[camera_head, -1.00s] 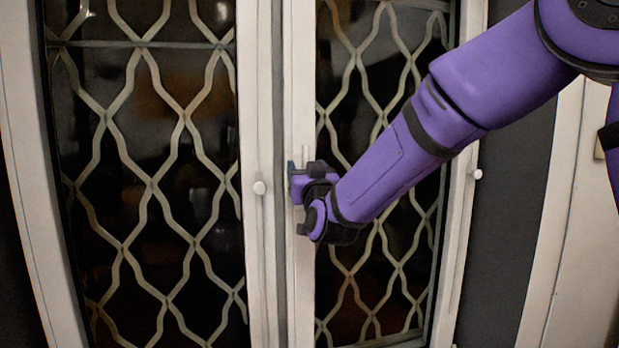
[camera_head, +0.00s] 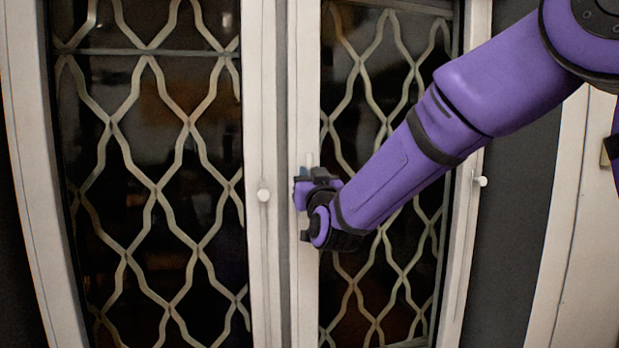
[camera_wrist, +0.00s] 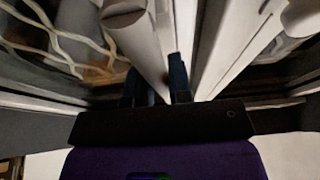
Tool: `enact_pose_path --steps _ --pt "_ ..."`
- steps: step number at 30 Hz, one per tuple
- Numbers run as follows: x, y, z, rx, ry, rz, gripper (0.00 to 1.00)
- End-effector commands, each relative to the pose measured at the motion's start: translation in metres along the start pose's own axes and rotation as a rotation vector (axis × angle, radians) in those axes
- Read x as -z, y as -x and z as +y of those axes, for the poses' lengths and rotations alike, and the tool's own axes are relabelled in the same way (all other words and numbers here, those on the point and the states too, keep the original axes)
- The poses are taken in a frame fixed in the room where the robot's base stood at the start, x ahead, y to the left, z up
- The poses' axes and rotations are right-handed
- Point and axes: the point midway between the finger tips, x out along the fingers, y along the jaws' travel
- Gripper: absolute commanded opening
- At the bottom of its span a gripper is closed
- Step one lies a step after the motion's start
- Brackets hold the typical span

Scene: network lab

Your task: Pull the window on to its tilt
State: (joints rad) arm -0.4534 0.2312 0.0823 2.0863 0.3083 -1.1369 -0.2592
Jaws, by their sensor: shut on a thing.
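The window (camera_head: 304,80) has a white frame around dark glass. My gripper (camera_head: 302,178) is at the left upright of its right-hand sash, about mid-height in view. A short white handle (camera_head: 309,160) shows just above the gripper; the rest of it is hidden behind the jaws. In the wrist view my gripper (camera_wrist: 157,85) has its two dark blue fingers on either side of the pale handle bar (camera_wrist: 140,45), shut on it. The sash looks closed or nearly so; I cannot tell a small gap.
A pale wavy lattice (camera_head: 150,185) covers the glass. Dark wall (camera_head: 520,190) lies to the right, beside another pale frame (camera_head: 580,240).

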Motion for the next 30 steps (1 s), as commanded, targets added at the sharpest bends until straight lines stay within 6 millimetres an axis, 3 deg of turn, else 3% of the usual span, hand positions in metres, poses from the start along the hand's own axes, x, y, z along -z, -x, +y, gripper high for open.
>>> enact_pose_path --steps 30 --pt "0.009 0.030 -0.001 0.001 -0.001 0.000 0.00"
